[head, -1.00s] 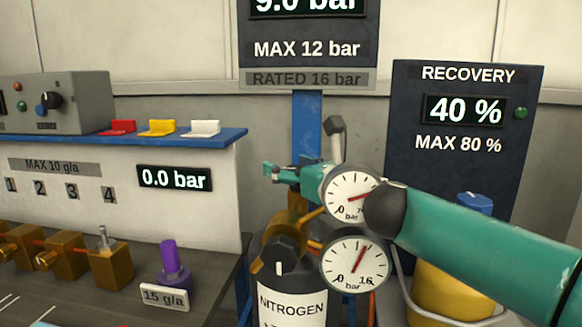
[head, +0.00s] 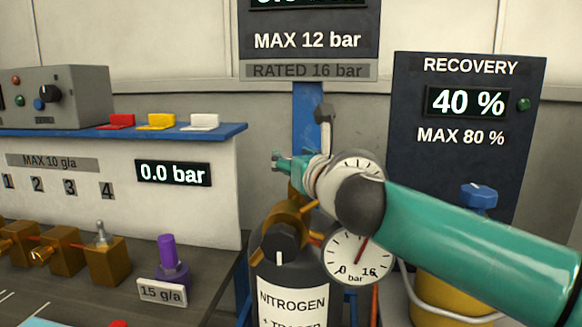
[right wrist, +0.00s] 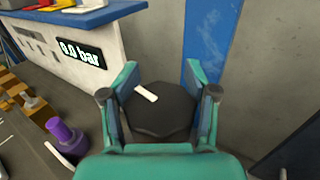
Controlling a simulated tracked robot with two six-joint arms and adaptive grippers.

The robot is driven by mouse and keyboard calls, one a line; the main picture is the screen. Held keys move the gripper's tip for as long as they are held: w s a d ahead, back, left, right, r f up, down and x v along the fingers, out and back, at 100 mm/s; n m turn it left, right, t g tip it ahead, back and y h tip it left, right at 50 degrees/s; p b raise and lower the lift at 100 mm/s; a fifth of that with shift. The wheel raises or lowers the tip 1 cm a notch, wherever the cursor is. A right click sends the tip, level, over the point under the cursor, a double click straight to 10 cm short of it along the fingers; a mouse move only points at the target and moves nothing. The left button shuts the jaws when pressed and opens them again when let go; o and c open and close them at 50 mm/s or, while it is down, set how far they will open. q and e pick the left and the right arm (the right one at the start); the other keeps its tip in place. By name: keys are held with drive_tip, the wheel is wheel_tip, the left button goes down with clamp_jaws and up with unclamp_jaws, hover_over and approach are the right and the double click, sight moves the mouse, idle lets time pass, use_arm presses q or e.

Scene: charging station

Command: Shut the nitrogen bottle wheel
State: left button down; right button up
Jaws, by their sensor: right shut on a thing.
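The nitrogen bottle (head: 292,300) stands at the bottom middle of the head view, cut off by the lower edge. A black knob (head: 281,241) with a white mark faces me at its top. My right gripper (head: 290,165) is above that knob. In the right wrist view the right gripper (right wrist: 163,82) is shut on a dark, many-sided wheel (right wrist: 162,115) with a white mark, one finger on each side. That wheel is hidden behind the gripper in the head view. My left gripper is not in view.
A 0-16 bar gauge (head: 357,257) sits right of the bottle. Another gauge (head: 362,163) is mostly covered by my right arm. A purple knob (head: 167,252) and a workbench (head: 215,275) lie left. A yellow container (head: 440,290) stands right.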

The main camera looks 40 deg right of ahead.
drive_tip(key=shift+s+d+f+m+g+h+b, duration=0.1)
drive_tip(key=shift+m+g+h+b, duration=0.25)
drive_tip(key=shift+m+g+h, duration=0.5)
drive_tip(key=shift+d+f+m+g+h+b, duration=0.1)
drive_tip(key=shift+m+g+h+b, duration=0.2)
drive_tip(key=shift+m+h, duration=0.65)
drive_tip(key=shift+r+h, duration=0.1)
drive_tip(key=shift+h, duration=0.3)
drive_tip(key=o, duration=1)
drive_tip(key=shift+s+r, duration=0.1)
drive_tip(key=shift+r, duration=0.05)
wheel_tip(320, 180, up, 10)
drive_tip(key=shift+f, duration=0.15)
